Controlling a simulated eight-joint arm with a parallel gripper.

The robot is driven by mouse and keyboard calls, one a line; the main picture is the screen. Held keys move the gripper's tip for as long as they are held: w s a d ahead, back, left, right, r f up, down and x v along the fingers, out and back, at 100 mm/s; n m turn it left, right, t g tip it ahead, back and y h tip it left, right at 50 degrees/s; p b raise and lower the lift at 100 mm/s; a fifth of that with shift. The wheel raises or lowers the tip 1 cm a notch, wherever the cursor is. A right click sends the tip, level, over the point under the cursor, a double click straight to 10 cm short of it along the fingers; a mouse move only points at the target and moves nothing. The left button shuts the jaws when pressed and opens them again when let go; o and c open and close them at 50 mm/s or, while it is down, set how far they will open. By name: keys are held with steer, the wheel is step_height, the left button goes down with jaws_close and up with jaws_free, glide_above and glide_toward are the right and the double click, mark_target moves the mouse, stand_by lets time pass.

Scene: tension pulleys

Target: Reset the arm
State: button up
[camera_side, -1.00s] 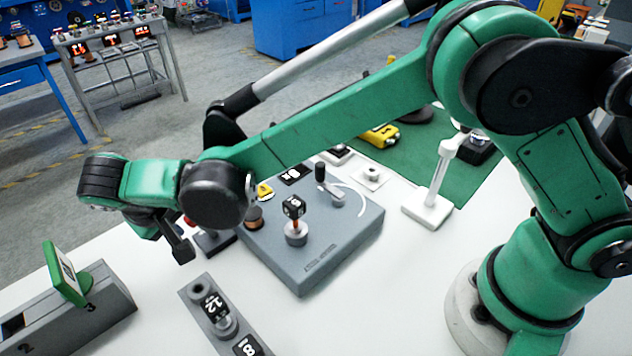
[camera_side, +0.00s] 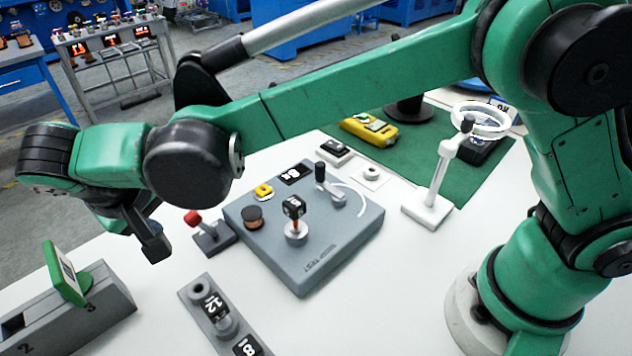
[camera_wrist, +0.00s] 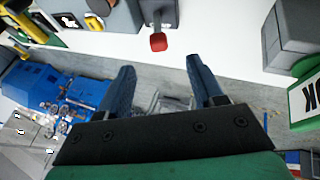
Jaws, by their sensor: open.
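My gripper (camera_wrist: 160,85) shows in the wrist view as two blue-grey fingers standing apart, with nothing between them. In the side view my gripper (camera_side: 150,247) hangs at the left, above the white table and left of the red-knobbed lever; its fingers are partly hidden there. The green arm reaches across the picture from its base at the right. The grey pulley board (camera_side: 318,245) lies on the table, carrying a copper spool (camera_side: 253,219), a post with a black numbered block (camera_side: 294,208) and a black-handled crank (camera_side: 322,180).
A red-knobbed lever (camera_side: 209,236) stands left of the board. A grey rack (camera_side: 75,315) with a green card (camera_side: 62,273) is at the lower left. A grey weight strip (camera_side: 225,320) lies in front. A white stand (camera_side: 432,200) and yellow meter (camera_side: 368,130) are behind.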

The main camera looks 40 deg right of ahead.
steer(key=s+d+r+t+y, duration=0.1)
steer(key=s+d, duration=0.2)
steer(key=d, duration=0.5)
steer(key=s+d+y, duration=0.2)
steer(key=s+d, duration=0.1)
steer(key=d, duration=0.5)
steer(key=s+d+r+m+t+y, duration=0.1)
steer(key=s+d, duration=0.2)
steer(key=d, duration=0.5)
steer(key=shift+s+d+r+t, duration=0.2)
steer(key=shift+r+t, duration=0.1)
